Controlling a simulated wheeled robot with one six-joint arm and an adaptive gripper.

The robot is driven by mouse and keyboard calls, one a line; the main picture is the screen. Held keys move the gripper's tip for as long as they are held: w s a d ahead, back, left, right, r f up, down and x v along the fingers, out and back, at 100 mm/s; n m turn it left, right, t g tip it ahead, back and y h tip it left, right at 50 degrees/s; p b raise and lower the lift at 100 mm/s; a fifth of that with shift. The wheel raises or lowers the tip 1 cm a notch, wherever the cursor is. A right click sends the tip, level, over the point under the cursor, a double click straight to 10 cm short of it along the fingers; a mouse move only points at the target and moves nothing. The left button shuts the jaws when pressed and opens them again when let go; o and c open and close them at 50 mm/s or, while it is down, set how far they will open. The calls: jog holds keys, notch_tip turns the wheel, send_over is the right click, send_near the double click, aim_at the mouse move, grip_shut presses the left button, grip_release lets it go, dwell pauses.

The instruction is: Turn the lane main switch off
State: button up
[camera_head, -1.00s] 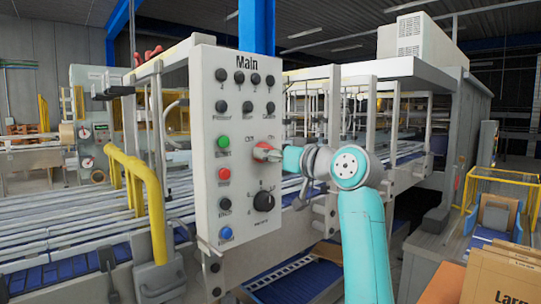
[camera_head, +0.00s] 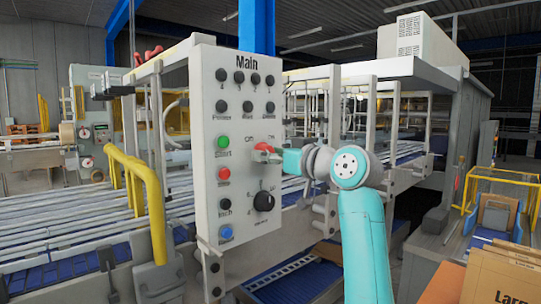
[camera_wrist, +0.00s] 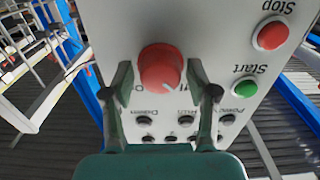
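The lane main switch is a red rotary knob (camera_head: 262,147) on the light grey panel headed "Main" (camera_head: 237,128), below small on/off labels. In the wrist view the knob (camera_wrist: 160,67) stands between my gripper's two dark fingers, with a pale mark on its lower edge pointing down and slightly right in that upside-down view. My gripper (camera_wrist: 160,78) is open, with a visible gap between each finger and the knob. In the head view my gripper (camera_head: 276,154) reaches the panel from the right and partly hides the knob.
The green Start button (camera_head: 223,142) and red Stop button (camera_head: 224,173) sit left of the knob. A black selector (camera_head: 263,201) is below it, and several black buttons are above. A yellow rail (camera_head: 150,190) stands left of the panel. Cardboard boxes (camera_head: 505,272) are at lower right.

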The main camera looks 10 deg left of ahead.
dwell(0.3)
jog(key=v, duration=1.2)
